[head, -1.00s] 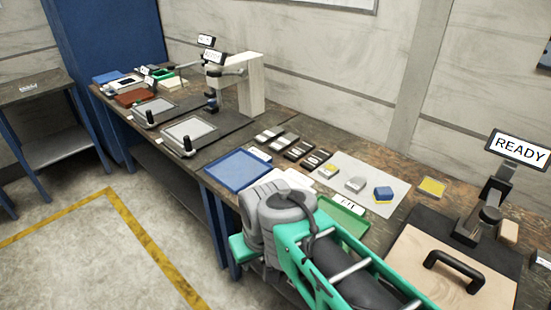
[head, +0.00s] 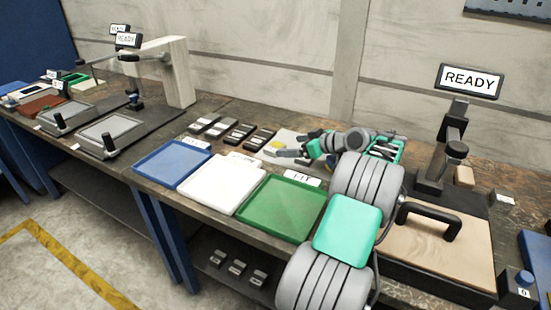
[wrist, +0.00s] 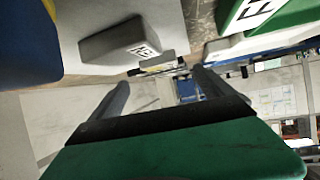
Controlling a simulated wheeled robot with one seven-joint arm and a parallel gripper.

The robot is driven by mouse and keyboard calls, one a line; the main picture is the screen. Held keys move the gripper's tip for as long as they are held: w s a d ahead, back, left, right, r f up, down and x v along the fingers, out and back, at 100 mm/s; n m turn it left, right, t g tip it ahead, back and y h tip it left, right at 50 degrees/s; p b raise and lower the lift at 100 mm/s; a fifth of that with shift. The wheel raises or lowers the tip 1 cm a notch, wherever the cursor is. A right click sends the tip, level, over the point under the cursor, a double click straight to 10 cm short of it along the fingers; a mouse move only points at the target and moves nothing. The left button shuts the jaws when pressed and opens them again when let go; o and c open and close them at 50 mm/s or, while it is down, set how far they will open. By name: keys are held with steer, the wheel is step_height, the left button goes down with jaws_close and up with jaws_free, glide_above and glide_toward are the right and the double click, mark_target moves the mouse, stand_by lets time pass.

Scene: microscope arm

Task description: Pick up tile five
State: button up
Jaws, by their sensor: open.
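Several dark tiles with pale labels (head: 240,133) lie in a row at the back of the bench in the head view. Their numbers are too small to read, so I cannot tell which is tile five. My gripper (head: 284,153) is low over the pale mat to the right of that row. In the wrist view my gripper (wrist: 165,88) has its two fingers apart with nothing held between them. A grey block with a black-and-white label (wrist: 122,38) is beyond the fingers, with a blue block (wrist: 27,42) to its left. My arm hides part of the mat.
A blue tray (head: 172,163), a white tray (head: 222,184) and a green tray (head: 280,207) line the front edge. A board with a black handle (head: 430,260) and a READY sign (head: 469,81) stand right. Microscope stands (head: 175,75) are left.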

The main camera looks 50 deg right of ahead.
mark_target(276, 147)
steer(key=x, duration=0.7)
steer(key=shift+w+f, duration=0.2)
jaws_close()
steer(key=shift+r, duration=0.15)
stand_by(0.6)
